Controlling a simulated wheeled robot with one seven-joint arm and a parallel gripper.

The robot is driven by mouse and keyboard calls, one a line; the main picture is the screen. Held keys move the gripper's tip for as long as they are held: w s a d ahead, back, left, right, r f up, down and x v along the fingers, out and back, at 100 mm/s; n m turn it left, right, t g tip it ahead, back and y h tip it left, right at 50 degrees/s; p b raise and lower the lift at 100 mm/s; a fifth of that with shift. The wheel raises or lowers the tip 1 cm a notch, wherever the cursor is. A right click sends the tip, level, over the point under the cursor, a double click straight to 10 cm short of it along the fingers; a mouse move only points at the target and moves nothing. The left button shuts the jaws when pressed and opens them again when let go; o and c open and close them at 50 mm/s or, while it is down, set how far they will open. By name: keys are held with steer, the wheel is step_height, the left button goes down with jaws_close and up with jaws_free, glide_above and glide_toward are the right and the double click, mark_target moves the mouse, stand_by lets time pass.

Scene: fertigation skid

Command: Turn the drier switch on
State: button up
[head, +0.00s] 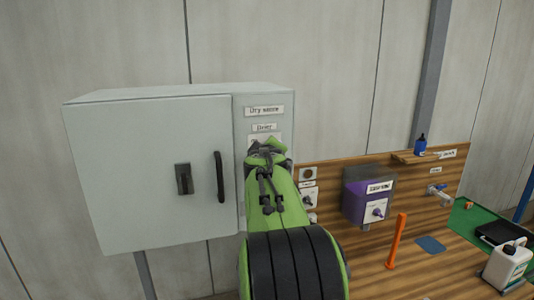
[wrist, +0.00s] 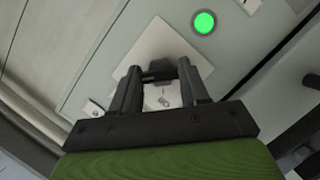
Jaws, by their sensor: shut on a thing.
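The drier switch (wrist: 158,75) is a small dark part on a pale square plate (wrist: 150,42) in the wrist view. My gripper (wrist: 160,70) is shut on it, one finger on either side, and the fingers hide much of it. A round lamp (wrist: 204,22) beside the plate glows green. In the head view my gripper (head: 266,150) is against the cabinet's right panel, just below the label "Drier" (head: 264,127), and hides the switch there.
The grey cabinet (head: 160,170) has a closed door with a black handle (head: 220,177) and a dark latch (head: 183,179). To the right, a wooden board holds another switch (head: 308,201) and a purple box (head: 362,203).

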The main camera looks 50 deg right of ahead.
steer(key=shift+m+y, duration=0.4)
steer(key=shift+m, duration=0.1)
steer(key=o, duration=1.1)
steer(key=shift+c, duration=0.2)
steer(key=b+v, duration=0.3)
steer(key=v, duration=1.2)
steer(key=shift+s+a, duration=0.25)
steer(key=shift+s, duration=0.05)
steer(key=s+a+f+g+y+b, duration=0.15)
steer(key=a+f+y, duration=0.25)
steer(key=a+f, duration=0.4)
steer(key=s+a+f+y, duration=0.3)
steer(key=a+f, duration=0.5)
steer(key=s+a+f+g+y, duration=0.3)
steer(key=s+a+f, duration=0.6)
steer(key=f, duration=0.3)
steer(key=shift+s+a+f+b, duration=0.25)
steer(key=shift+s+a+b, duration=0.15)
steer(key=shift+s, duration=0.25)
